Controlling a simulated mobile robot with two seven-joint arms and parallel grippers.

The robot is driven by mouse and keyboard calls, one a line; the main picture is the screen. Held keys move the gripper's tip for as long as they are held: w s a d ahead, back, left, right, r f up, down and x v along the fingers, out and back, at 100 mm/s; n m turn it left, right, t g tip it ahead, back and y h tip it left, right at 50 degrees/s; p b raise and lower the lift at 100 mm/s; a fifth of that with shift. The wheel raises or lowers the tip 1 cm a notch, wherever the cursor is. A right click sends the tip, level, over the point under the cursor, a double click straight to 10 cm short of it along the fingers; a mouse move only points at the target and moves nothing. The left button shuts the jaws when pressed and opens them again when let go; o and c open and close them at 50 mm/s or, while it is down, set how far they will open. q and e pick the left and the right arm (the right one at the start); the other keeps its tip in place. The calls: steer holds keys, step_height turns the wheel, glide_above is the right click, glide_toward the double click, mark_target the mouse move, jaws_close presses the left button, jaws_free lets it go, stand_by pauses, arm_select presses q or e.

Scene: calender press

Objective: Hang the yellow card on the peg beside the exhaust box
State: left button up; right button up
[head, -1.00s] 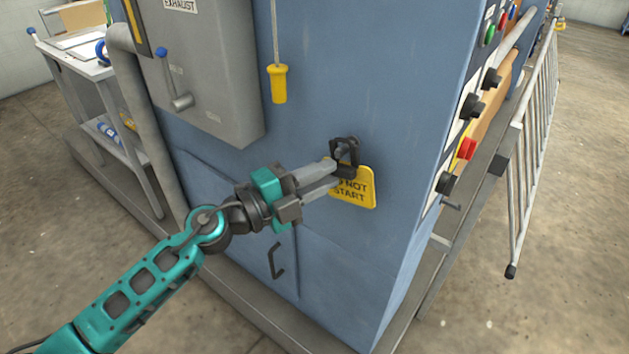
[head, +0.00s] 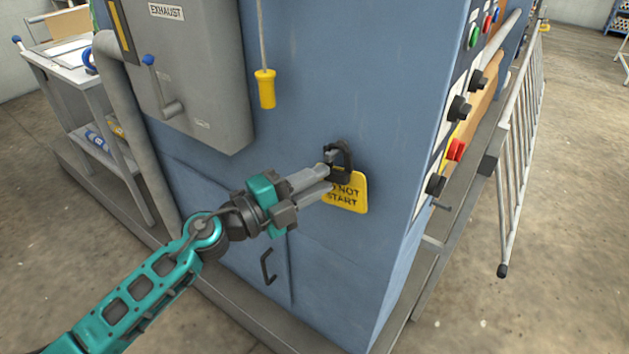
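The yellow card (head: 349,194) shows in the head view against the blue machine face, right of and below the exhaust box. Its black lettering is partly covered; "NOT START" can be read. A black loop-like piece (head: 344,157) is at its top, around or against a short peg; I cannot tell whether the peg bears the card. My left gripper (head: 328,180) has its grey fingertips at the card's upper left, touching or very near the black piece. The contact is hidden, so its grip is unclear. My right gripper is not in view.
The grey exhaust box (head: 200,90) with a lever (head: 160,85) stands out at upper left. A yellow pull handle (head: 266,89) hangs above the card. A door handle (head: 268,266) is below. Control knobs (head: 459,109) and a barrier (head: 517,150) are at right.

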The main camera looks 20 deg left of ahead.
arm_select(q)
steer(key=o, duration=0.5)
steer(key=shift+b+v, duration=1.35)
steer(key=shift+v, duration=5.1)
steer(key=shift+r, duration=0.1)
step_height(320, 180, down, 9)
steer(key=a+n+t+y+p, duration=0.1)
steer(key=a+n+t+y, duration=0.15)
steer(key=n+y, duration=0.85)
steer(key=s+d+f+n+g, duration=0.2)
steer(key=s+f+n, duration=0.1)
steer(key=f, duration=0.1)
steer(key=s+d+f+n+g, duration=0.2)
steer(key=f+n, duration=0.2)
steer(key=f, duration=0.1)
steer(key=s+d+f+n+g, duration=0.2)
steer(key=s+f+n, duration=0.1)
steer(key=f, duration=0.2)
steer(key=shift+s+f+n+p, duration=0.25)
steer(key=shift+s+n+p, duration=0.05)
